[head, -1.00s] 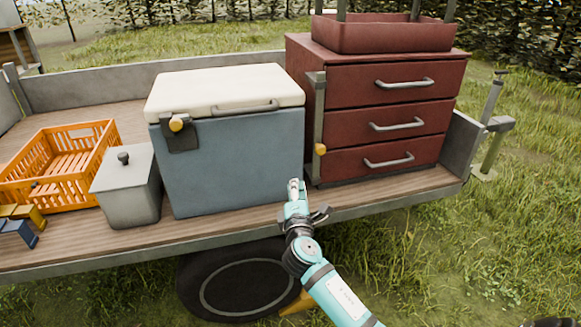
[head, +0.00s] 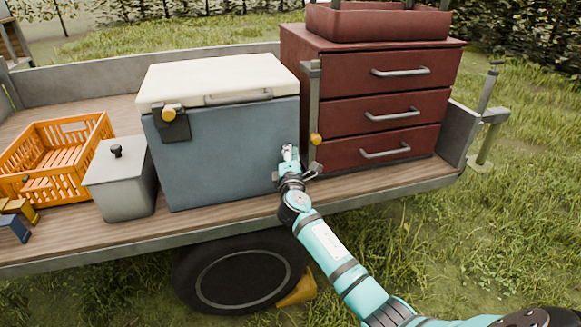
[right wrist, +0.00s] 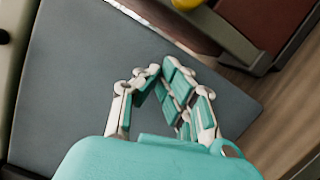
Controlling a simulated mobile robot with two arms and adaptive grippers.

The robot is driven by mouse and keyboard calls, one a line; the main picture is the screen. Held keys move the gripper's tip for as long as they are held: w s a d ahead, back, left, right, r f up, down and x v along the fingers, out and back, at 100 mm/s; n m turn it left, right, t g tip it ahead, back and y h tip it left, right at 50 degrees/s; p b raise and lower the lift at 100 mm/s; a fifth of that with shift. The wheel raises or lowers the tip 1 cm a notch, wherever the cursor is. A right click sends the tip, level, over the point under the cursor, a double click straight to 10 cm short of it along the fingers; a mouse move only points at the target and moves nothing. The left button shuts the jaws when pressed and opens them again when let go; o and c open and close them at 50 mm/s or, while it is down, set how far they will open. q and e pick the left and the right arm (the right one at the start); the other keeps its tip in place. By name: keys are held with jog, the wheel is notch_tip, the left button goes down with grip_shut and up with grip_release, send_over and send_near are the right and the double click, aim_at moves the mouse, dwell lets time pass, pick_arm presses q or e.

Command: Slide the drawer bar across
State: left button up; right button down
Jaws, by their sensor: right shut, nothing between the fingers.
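The drawer bar (head: 313,115) is a grey upright bar along the left front edge of the red drawer cabinet (head: 389,85). It has a yellow knob (head: 315,139) low on it. My right gripper (head: 288,152) is shut and empty, just left of the knob and in front of the cooler's right edge; it looks apart from the bar. In the right wrist view, its fingers (right wrist: 165,75) are closed together before the blue-grey cooler face, and the yellow knob (right wrist: 187,4) shows at the top edge. The cabinet's drawers look closed. My left gripper is not in view.
A blue cooler (head: 235,150) with a white lid stands left of the cabinet, with a narrow gap between. A grey lidded bin (head: 122,185) and an orange crate (head: 92,160) stand further left on the wooden trailer bed (head: 240,217). Grass lies in front.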

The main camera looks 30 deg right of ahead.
aim_at(314, 144)
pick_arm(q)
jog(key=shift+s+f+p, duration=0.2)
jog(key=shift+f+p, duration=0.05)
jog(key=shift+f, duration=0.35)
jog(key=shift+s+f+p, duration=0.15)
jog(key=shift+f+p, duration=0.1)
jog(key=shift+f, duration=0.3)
pick_arm(e)
jog(key=d, duration=0.2)
jog(key=d+r, duration=0.1)
jog(key=shift+s+d, duration=0.35)
jog(key=shift+s, duration=0.05)
jog(key=d, duration=0.1)
jog(key=s+d, duration=0.1)
jog(key=d, duration=0.1)
jog(key=shift+d, duration=0.25)
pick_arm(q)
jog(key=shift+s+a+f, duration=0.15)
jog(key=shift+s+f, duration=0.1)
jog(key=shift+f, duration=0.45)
